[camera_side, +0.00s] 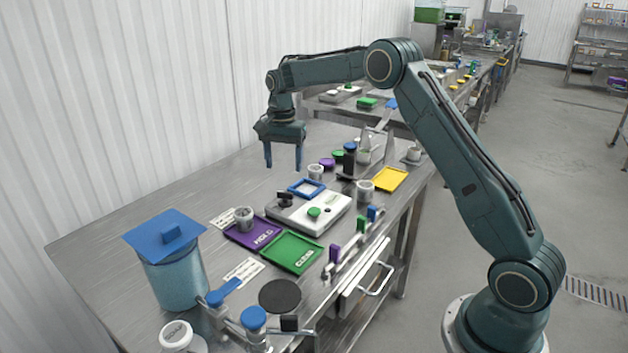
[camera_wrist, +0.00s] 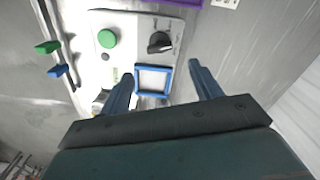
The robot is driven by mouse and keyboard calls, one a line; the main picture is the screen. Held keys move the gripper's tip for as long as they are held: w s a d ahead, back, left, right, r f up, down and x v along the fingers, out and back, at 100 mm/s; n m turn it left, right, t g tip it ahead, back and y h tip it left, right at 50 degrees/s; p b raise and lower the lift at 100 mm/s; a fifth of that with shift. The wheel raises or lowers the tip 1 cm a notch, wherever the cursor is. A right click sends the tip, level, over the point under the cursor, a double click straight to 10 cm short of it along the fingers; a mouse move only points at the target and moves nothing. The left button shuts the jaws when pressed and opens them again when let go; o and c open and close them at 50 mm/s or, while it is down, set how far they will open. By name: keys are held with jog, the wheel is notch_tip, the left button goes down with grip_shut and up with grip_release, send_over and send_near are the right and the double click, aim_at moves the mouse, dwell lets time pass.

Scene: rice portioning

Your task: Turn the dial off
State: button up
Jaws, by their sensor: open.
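The dial is a black knob (camera_side: 285,198) on a white control box (camera_side: 335,204) in the side view. In the wrist view the dial (camera_wrist: 160,42) sits on the white panel with small markings around it, its pointer set at a slant. A round green button (camera_wrist: 107,39) is on the same panel, to the dial's left. My gripper (camera_side: 283,167) is open and empty, pointing down above the table, behind the box and apart from it. In the wrist view the dial lies beyond my open fingers (camera_wrist: 160,72), not between them.
Purple (camera_side: 233,235) and green (camera_side: 292,266) trays are in front, with a grey cup (camera_side: 244,218) by the purple one. A blue-lidded canister (camera_side: 175,281) stands front left. The table's left back area is clear.

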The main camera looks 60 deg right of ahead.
aim_at(285, 192)
notch_tip(285, 192, down, 8)
jog(key=shift+f, duration=0.2)
dwell(0.4)
jog(key=c, duration=1)
